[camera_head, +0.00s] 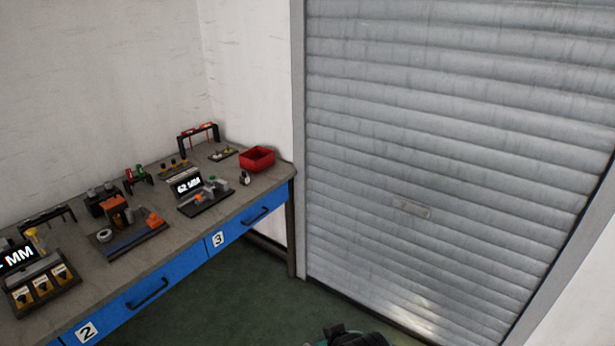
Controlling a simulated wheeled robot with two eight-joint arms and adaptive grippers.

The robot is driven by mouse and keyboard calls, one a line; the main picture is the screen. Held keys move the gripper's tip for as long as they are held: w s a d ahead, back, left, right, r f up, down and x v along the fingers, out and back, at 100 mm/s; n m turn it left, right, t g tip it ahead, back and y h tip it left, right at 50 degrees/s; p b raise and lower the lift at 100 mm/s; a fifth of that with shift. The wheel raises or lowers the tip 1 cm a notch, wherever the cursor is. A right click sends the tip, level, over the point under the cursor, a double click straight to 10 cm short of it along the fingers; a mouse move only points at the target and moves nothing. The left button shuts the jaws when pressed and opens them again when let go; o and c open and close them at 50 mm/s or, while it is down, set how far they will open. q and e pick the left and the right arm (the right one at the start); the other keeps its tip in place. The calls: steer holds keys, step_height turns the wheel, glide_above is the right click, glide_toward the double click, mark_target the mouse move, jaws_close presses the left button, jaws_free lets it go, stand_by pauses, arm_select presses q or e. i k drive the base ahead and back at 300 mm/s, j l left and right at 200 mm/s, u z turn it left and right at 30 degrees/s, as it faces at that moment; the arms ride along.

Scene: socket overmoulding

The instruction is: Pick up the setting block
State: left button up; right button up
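The view looks along a grey workbench (185,233) on the left, with several small fixtures on it. I cannot tell for sure which item is the setting block; the parts are small and far off. Small grey blocks (213,186) sit on a dark fixture beside a display (188,186) reading "62 MM". Another fixture (125,240) nearer the middle carries orange parts and a pale ring. Neither of my grippers can be made out. A dark shape at the bottom edge is cut off and unclear.
A red bin (257,158) stands at the bench's far right corner. Blue drawers (240,233) with dark handles line the bench front. A grey roller shutter (440,150) fills the right. The green floor (260,300) before the bench looks clear.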

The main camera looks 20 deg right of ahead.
mark_target(244, 178)
steer(key=z, duration=0.25)
steer(key=i+z, duration=0.15)
steer(key=i, duration=1.05)
